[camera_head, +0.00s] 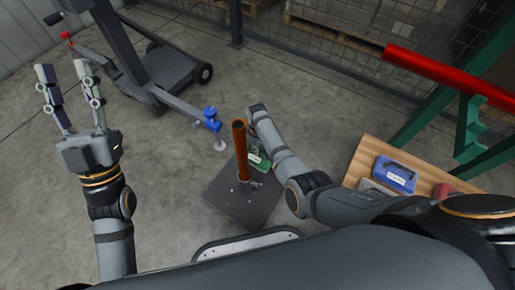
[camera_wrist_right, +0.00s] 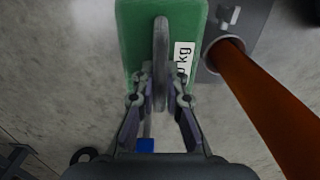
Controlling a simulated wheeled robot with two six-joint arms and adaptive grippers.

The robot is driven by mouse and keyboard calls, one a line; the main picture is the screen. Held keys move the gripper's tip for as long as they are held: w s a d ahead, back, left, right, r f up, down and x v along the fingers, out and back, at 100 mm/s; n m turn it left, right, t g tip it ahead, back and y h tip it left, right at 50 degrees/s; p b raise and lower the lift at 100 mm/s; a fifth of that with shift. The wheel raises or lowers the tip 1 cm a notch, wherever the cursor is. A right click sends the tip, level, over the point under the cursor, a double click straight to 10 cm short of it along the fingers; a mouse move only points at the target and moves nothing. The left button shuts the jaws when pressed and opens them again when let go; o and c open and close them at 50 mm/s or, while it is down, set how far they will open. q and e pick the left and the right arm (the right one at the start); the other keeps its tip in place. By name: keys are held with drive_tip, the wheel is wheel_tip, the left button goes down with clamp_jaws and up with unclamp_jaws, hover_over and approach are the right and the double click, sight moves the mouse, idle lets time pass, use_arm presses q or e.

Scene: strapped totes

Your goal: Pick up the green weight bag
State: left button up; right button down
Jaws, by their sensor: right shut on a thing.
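The green weight bag (camera_head: 263,164) is beside the orange post in the head view, partly hidden by my right arm. In the right wrist view the green weight bag (camera_wrist_right: 138,35) has a white label ending in "kg" and a grey strap handle (camera_wrist_right: 161,45). My right gripper (camera_wrist_right: 161,88) is shut on this handle, one finger on each side. I cannot tell whether the bag touches what is below it. My left gripper (camera_head: 63,70) is open and empty, fingers pointing up, at the far left.
The orange post (camera_head: 239,150) rises from a dark base plate (camera_head: 236,205) close to the bag. A wooden surface (camera_head: 362,155) at right holds a blue bag (camera_head: 394,174) and others. A grey wheeled frame (camera_head: 165,75) stands behind; a red beam (camera_head: 440,70) crosses upper right.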

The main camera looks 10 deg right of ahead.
drive_tip(key=shift+w+r+p, duration=0.1)
drive_tip(key=shift+r+p, duration=0.4)
drive_tip(key=shift+r, duration=0.25)
use_arm(q)
drive_tip(key=w+f+n+g+y, duration=0.1)
drive_tip(key=w+f+g, duration=0.25)
drive_tip(key=f, duration=0.35)
drive_tip(key=w+f+n+g+y, duration=0.1)
drive_tip(key=w+f+g, duration=0.25)
drive_tip(key=f, duration=0.35)
use_arm(e)
drive_tip(key=shift+r+p, duration=0.75)
drive_tip(key=shift+p, duration=0.1)
drive_tip(key=shift+r+p, duration=0.35)
drive_tip(key=shift+p, duration=0.05)
use_arm(q)
drive_tip(key=s+f+g, duration=0.4)
drive_tip(key=f+g, duration=0.4)
drive_tip(key=f, duration=0.8)
drive_tip(key=shift+f, duration=0.35)
drive_tip(key=shift+s, duration=0.15)
